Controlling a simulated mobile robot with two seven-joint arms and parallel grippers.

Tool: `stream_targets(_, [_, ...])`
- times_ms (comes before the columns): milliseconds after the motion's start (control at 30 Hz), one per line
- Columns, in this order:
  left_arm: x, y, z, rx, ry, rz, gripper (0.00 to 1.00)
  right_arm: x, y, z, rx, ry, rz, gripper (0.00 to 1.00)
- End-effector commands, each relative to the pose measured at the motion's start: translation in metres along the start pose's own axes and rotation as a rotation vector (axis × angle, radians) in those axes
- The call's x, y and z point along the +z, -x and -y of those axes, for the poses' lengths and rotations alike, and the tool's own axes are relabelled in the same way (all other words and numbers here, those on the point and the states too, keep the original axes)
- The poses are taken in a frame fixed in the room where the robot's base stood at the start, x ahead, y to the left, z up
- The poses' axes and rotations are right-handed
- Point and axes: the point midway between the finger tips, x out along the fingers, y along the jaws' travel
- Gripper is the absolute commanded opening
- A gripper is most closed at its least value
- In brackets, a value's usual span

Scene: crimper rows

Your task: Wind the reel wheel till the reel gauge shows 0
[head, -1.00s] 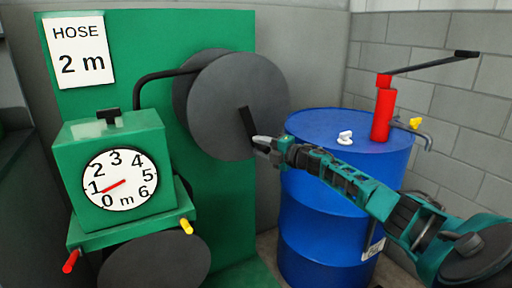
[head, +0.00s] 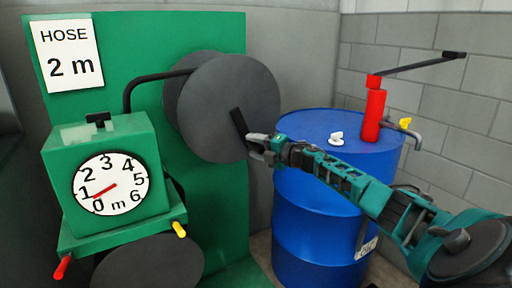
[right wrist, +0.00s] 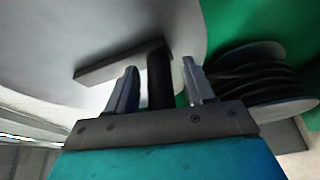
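The reel wheel (head: 225,90) is a large dark grey disc in front of the green panel. Its black crank bar (head: 237,122) slants down to the right, and shows in the right wrist view (right wrist: 110,66). My right gripper (head: 256,146) is at the bar's lower end. In the right wrist view its fingers (right wrist: 160,85) stand apart on either side of the dark handle (right wrist: 160,78), with gaps showing. The reel gauge (head: 110,184) is a white dial on a green box; its red needle points lower left, between 0 and 1. My left gripper is out of view.
A blue drum (head: 330,205) with a red pump (head: 374,115) stands right of the reel, beneath my right arm. A sign (head: 67,54) on the green panel (head: 150,50) reads HOSE 2 m. Red (head: 62,266) and yellow (head: 179,229) handles stick out under the gauge box.

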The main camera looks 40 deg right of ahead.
Motion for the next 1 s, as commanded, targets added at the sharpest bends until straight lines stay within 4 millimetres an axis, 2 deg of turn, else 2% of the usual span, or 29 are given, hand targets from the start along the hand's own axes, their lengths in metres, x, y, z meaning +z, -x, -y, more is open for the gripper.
stream_targets(367, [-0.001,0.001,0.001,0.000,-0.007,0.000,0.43,0.000,0.008,0.001,-0.001,-0.001,0.000,0.52])
stream_targets(1000, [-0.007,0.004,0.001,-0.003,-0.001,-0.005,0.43,-0.001,0.076,0.001,-0.003,0.000,-0.002,0.52])
